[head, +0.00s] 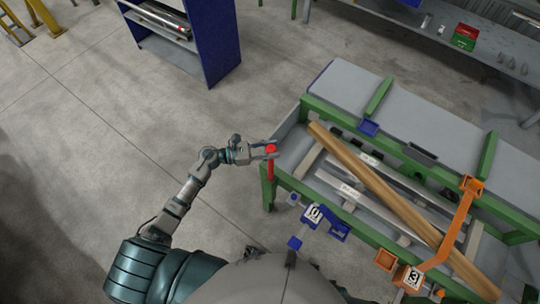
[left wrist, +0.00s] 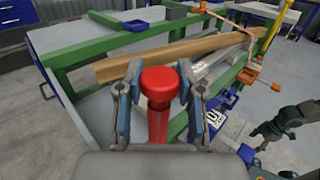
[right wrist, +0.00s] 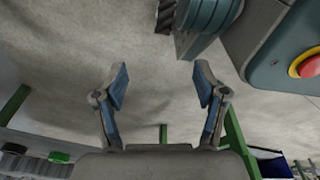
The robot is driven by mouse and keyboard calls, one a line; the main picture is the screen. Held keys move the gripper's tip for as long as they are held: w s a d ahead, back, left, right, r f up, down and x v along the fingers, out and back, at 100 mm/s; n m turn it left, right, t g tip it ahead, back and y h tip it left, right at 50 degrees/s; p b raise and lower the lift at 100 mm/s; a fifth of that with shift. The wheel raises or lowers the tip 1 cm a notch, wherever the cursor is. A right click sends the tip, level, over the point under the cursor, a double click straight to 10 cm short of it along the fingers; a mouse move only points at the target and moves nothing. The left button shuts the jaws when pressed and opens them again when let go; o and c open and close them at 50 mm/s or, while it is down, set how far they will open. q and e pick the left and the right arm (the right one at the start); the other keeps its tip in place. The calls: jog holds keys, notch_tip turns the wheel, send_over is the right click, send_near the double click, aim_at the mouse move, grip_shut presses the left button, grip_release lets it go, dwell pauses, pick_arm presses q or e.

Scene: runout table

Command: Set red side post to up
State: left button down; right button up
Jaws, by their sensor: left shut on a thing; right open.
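The red side post (head: 270,165) stands upright at the left corner of the green-framed runout table (head: 283,108), with a round red cap on top. My left gripper (head: 269,151) is at the top of the post, shut on it just under the cap. In the left wrist view the post (left wrist: 158,115) stands between the two blue-padded fingers (left wrist: 158,88), its cap showing above them. My right gripper (right wrist: 160,88) is open and empty over bare floor in the right wrist view.
A long wooden beam (head: 385,195) lies slantwise over metal bars on the table. An orange strap arm (head: 460,225) crosses it at the right. Blue number-tagged brackets (head: 313,213) stick out at the front edge.

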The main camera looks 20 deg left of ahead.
pick_arm(q)
jog(key=shift+a+r+p, duration=0.1)
jog(key=shift+r+p, duration=0.4)
jog(key=shift+r, duration=1.05)
pick_arm(e)
jog(key=shift+s+d+f, duration=0.1)
jog(key=shift+s+f, duration=0.2)
jog(key=shift+s, duration=0.3)
jog(key=shift+s+d+f, duration=0.15)
jog(key=shift+s+f, duration=0.15)
jog(key=shift+s, duration=0.3)
jog(key=shift+s+d+f, duration=0.1)
jog(key=shift+s+f, duration=0.2)
jog(key=shift+s, duration=0.3)
pick_arm(q)
jog(key=c, duration=0.7)
grip_release()
jog(key=shift+w, duration=0.1)
jog(key=shift+f, duration=0.1)
jog(key=v, duration=1.2)
